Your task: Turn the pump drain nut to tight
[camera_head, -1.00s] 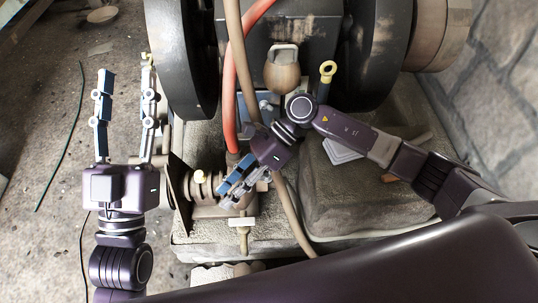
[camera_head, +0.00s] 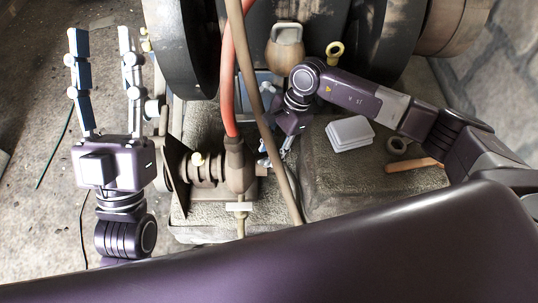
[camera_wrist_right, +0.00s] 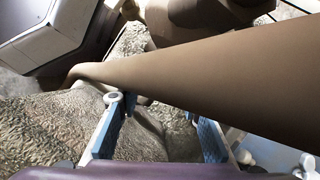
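The pump (camera_head: 208,170) is a worn brown body with a small yellowish knob, low in the head view. A pale cross-shaped fitting (camera_head: 240,208) hangs at its lower end; I cannot tell for sure which part is the drain nut. My right gripper (camera_head: 267,156) is just right of the pump, partly hidden behind a brown hose. In the right wrist view my right gripper (camera_wrist_right: 155,108) has its blue-padded fingers apart with nothing visibly held; the hose crosses close in front. My left gripper (camera_head: 102,34) is open and empty, left of the engine.
A brown hose (camera_head: 265,115) and a red hose (camera_head: 240,55) run down across the engine.

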